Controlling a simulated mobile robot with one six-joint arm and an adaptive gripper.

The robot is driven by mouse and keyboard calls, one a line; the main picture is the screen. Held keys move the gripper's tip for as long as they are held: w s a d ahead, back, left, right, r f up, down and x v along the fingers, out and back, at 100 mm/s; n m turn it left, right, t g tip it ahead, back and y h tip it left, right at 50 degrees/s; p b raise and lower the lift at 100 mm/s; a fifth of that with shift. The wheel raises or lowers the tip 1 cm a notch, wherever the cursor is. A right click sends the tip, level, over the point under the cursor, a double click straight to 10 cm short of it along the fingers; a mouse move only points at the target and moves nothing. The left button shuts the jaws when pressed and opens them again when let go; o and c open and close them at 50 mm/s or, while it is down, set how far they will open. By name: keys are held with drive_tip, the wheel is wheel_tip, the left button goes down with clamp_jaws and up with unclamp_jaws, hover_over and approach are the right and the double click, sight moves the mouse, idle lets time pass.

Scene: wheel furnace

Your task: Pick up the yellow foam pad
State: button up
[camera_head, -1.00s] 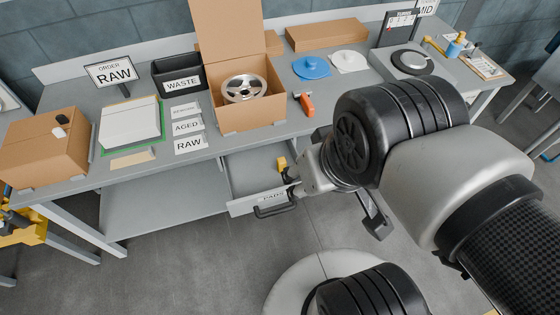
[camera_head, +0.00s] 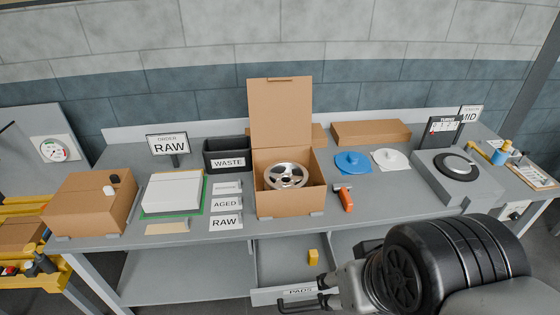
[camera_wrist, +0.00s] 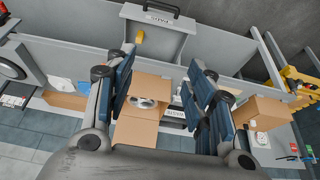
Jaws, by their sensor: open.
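The yellow foam pad (camera_head: 313,256) is a small block lying in the open drawer (camera_head: 276,263) under the bench, whose front carries the PADS label. The pad also shows in the wrist view (camera_wrist: 139,37), near the top, a little right of the left finger's tip. My gripper (camera_head: 324,287) is just right of the drawer's front, close to its black handle (camera_head: 296,303). In the wrist view my gripper (camera_wrist: 161,60) is open, with its two fingers wide apart and nothing between them touching. The gap between gripper and pad is hard to judge.
An open cardboard box (camera_head: 290,203) with a metal wheel (camera_head: 286,176) stands on the bench above the drawer. An orange-handled hammer (camera_head: 345,197) lies beside it. The bench's front edge overhangs the back of the drawer. The drawer floor around the pad is clear.

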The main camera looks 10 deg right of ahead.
drive_tip(key=shift+o, duration=0.5)
drive_tip(key=g+b, duration=0.1)
drive_tip(key=b, duration=0.4)
hover_over(314, 252)
drive_tip(key=s, duration=0.3)
drive_tip(key=f, duration=4.8)
drive_tip(key=shift+w+a+f, duration=0.15)
drive_tip(key=shift+a+f, duration=0.1)
drive_tip(key=shift+a, duration=0.1)
drive_tip(key=shift+w+d+b+x, duration=0.15)
drive_tip(key=shift+b+x, duration=0.35)
drive_tip(key=shift+x, duration=1.05)
drive_tip(key=shift+w+d+b+x, duration=0.15)
drive_tip(key=shift+b+x, duration=0.35)
drive_tip(key=shift+x, duration=1.1)
drive_tip(key=shift+r, duration=0.15)
